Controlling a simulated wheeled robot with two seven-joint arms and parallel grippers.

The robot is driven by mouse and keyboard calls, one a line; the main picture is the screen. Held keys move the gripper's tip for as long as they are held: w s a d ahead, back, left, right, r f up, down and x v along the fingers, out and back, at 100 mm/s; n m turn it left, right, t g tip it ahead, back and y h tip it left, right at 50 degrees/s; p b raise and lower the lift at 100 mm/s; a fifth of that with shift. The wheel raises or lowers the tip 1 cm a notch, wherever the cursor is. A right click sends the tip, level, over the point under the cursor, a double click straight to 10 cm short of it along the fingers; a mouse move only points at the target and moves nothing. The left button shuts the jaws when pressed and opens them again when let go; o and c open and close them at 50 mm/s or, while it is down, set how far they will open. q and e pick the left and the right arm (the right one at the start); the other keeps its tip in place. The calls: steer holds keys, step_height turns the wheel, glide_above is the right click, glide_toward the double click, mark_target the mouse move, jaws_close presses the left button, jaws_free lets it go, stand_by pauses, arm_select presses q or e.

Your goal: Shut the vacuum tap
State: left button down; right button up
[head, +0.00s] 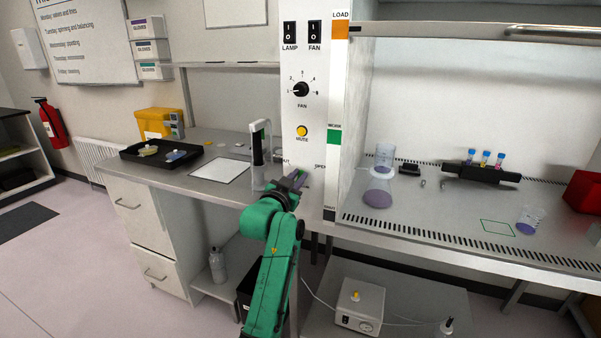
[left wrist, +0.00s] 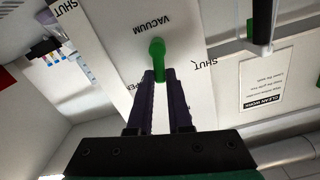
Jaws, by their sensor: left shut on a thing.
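In the head view my left gripper (head: 297,179) is at the foot of the panel and mostly covers the tap. My right gripper is in neither view.
A black-and-white pipette-like stand (head: 257,150) stands just left of the panel. A black tray (head: 160,152) lies on the left bench.

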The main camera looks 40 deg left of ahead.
arm_select(q)
steer(key=n+p, duration=0.2)
steer(key=shift+s+a+r+n, duration=0.1)
steer(key=shift+a+r+n, duration=0.1)
steer(key=shift+a+n, duration=0.2)
steer(key=shift+s+a+f+n+p, duration=0.3)
steer(key=shift+n+p, duration=0.5)
steer(key=shift+n, duration=0.7)
steer(key=shift+w+a+f+n+p, duration=0.15)
steer(key=shift+a+n+p, duration=0.25)
steer(key=shift+n+p, duration=0.8)
steer(key=shift+s+a+f+n+p, duration=0.25)
steer(key=shift+a+n+p, duration=0.15)
steer(key=shift+n, duration=1.4)
steer(key=c, duration=0.8)
jaws_free()
steer(key=shift+c, duration=0.2)
